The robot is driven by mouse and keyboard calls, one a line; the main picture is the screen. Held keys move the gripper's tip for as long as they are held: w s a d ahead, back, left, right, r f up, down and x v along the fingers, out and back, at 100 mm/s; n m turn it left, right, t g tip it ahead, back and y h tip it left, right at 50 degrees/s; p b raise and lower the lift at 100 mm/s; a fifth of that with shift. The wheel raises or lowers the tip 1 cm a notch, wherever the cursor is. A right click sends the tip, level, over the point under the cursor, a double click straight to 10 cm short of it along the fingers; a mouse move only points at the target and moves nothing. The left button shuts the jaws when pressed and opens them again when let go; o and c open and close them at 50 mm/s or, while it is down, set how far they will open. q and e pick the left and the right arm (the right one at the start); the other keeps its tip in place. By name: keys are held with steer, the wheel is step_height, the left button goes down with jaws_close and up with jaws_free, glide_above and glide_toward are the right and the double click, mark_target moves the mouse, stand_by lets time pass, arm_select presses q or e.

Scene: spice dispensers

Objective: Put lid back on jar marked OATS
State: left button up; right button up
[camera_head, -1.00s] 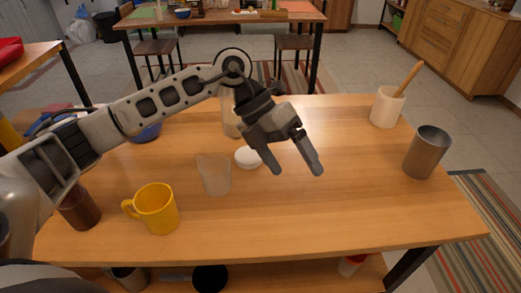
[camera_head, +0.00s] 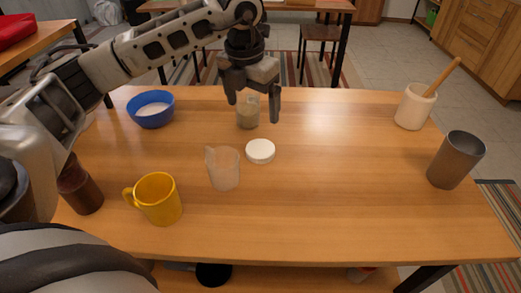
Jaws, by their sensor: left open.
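A small glass jar (camera_head: 247,116) with pale contents stands toward the back of the wooden table. Its top is partly hidden by my left gripper, and I can read no label on it. A round white lid (camera_head: 260,152) lies flat on the table just in front of the jar, apart from it. My left gripper (camera_head: 253,109) is open and points down, with one finger on each side of the jar in the picture. I cannot tell whether the fingers touch it. My right gripper is not in view.
A translucent cup (camera_head: 224,171) stands left of the lid, with a yellow mug (camera_head: 158,200) nearer. A blue bowl (camera_head: 151,109) is back left and a brown jar (camera_head: 80,190) front left. A grey tumbler (camera_head: 455,160) and white crock (camera_head: 414,107) stand right. The table's centre right is clear.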

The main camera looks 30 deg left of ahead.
arm_select(q)
glide_above(260, 148)
steer(key=f, duration=0.5)
steer(key=s+f, duration=0.1)
steer(key=f, duration=0.1)
steer(key=shift+a+f, duration=0.35)
steer(key=shift+f, duration=0.05)
steer(key=shift+w+f, duration=0.1)
steer(key=f, duration=0.5)
steer(key=shift+w+d, duration=0.35)
steer(key=shift+w, duration=0.05)
steer(key=c, duration=1.1)
